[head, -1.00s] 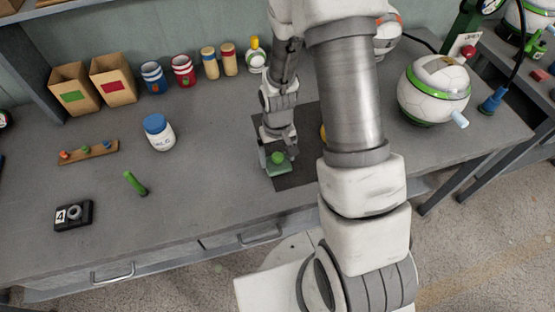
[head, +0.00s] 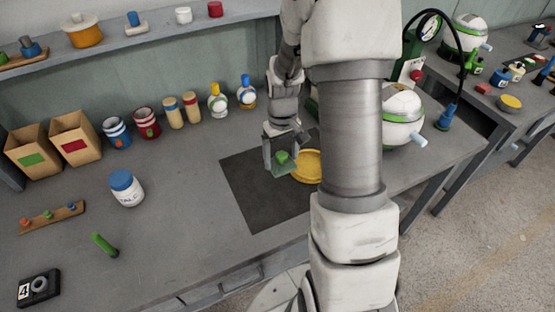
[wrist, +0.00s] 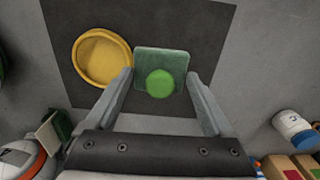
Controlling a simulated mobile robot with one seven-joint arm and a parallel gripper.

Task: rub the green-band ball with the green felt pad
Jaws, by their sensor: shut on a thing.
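The green felt pad (head: 287,166), a square block with a round bright green knob (wrist: 160,83), is between the two fingers of my gripper (head: 283,158). The fingers are shut on its sides, and the pad (wrist: 162,58) is over the dark mat, just beside the yellow dish. I cannot tell if it touches the mat. A white ball with a green band (head: 402,115) is at the right of the bench, partly hidden by my arm. Another white ball with a green band (head: 466,35) is on the farther bench at the back right.
The dark mat (head: 250,195) holds a yellow round dish (head: 308,166), partly behind my arm. Bottles, jars and two bins (head: 75,138) line the wall. A talc jar (head: 126,188) and a green stick (head: 104,245) are at left.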

